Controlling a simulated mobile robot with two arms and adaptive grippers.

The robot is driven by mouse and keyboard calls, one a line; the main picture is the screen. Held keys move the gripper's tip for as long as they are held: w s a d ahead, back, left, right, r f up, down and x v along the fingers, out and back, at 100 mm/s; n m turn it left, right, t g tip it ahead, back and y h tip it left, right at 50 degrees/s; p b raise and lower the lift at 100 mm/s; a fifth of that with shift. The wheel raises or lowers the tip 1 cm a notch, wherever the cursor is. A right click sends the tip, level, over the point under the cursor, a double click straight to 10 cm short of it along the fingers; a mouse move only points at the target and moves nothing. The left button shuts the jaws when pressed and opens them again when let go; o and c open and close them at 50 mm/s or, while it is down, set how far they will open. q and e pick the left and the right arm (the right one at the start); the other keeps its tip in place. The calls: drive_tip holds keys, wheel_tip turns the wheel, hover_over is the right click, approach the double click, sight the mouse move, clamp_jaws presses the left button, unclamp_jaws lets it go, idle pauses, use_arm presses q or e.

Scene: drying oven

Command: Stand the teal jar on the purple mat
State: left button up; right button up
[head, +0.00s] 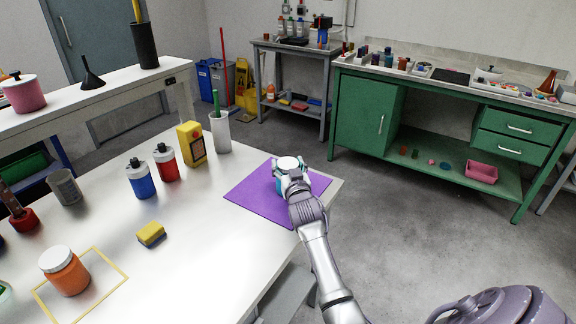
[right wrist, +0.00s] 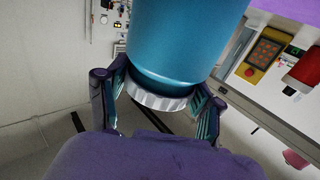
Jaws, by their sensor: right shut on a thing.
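The teal jar (head: 278,185) with its white lid (head: 289,163) is upright over the purple mat (head: 257,201), near the mat's middle. Whether its base touches the mat is hidden. My right gripper (head: 291,178) is shut on the jar near its lid. In the right wrist view the jar's blue-teal body (right wrist: 185,40) and grey-white lid (right wrist: 158,96) fill the space between the fingers of the right gripper (right wrist: 162,85). A corner of the mat (right wrist: 278,5) shows there at the top right. My left gripper is not in view.
A white holder (head: 221,133), a yellow box (head: 192,146), a red bottle (head: 166,164) and a blue bottle (head: 141,180) stand left of the mat. A sponge (head: 151,233) and an orange jar (head: 64,271) are nearer. The table's front right is clear.

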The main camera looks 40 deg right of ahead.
drive_tip(key=shift+f, duration=0.1)
drive_tip(key=o, duration=1.4)
drive_tip(key=shift+c, duration=0.2)
drive_tip(key=v, duration=1.2)
